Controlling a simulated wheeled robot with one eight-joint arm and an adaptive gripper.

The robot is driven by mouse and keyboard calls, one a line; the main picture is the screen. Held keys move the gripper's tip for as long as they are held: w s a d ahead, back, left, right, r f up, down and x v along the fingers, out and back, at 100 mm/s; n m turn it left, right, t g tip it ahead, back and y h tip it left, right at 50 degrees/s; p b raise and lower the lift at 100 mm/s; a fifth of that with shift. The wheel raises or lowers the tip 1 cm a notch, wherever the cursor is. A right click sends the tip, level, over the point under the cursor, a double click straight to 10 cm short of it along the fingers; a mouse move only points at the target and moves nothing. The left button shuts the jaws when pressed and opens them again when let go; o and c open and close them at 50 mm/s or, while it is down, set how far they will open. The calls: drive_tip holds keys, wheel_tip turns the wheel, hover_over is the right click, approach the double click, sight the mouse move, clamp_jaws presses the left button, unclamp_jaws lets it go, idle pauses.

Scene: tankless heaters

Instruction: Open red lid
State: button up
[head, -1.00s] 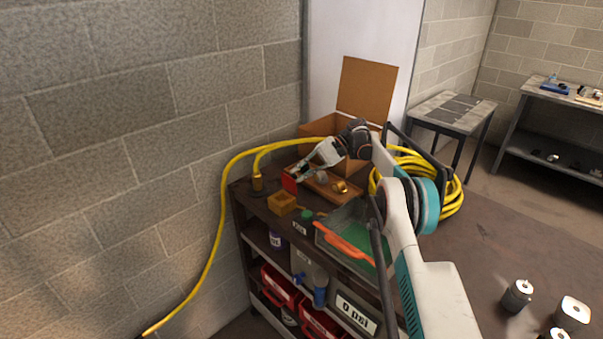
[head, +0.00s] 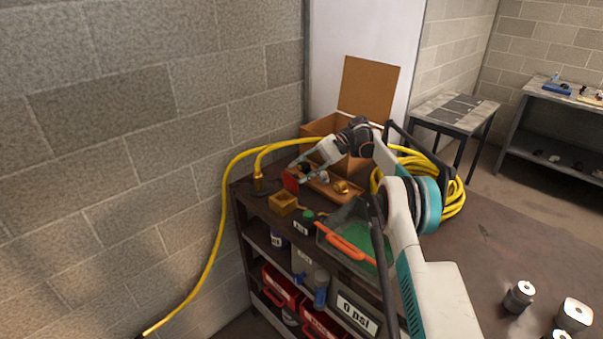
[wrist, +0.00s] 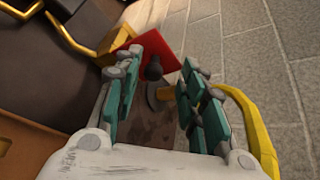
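The red lid (head: 291,183) stands tilted up on the dark shelf top, just behind a small yellow box (head: 283,204). In the wrist view the lid (wrist: 152,50) is a flat red plate just beyond the fingertips, with a dark knob-like piece (wrist: 153,69) in front of it. My gripper (head: 300,170) is right by the lid, and in the wrist view my gripper (wrist: 162,64) has its two teal-padded fingers apart with a gap between them. Nothing is clearly held. I cannot tell whether a finger touches the lid.
A yellow hose (head: 222,215) runs from a fitting on the shelf top. An open cardboard box (head: 365,92) stands behind my gripper. A grey bin (head: 335,222) with an orange handle stands in front. The block wall (head: 150,120) is close on the left.

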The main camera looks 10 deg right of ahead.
wheel_tip(320, 180, up, 9)
idle(0.4)
drive_tip(key=shift+c, duration=0.6)
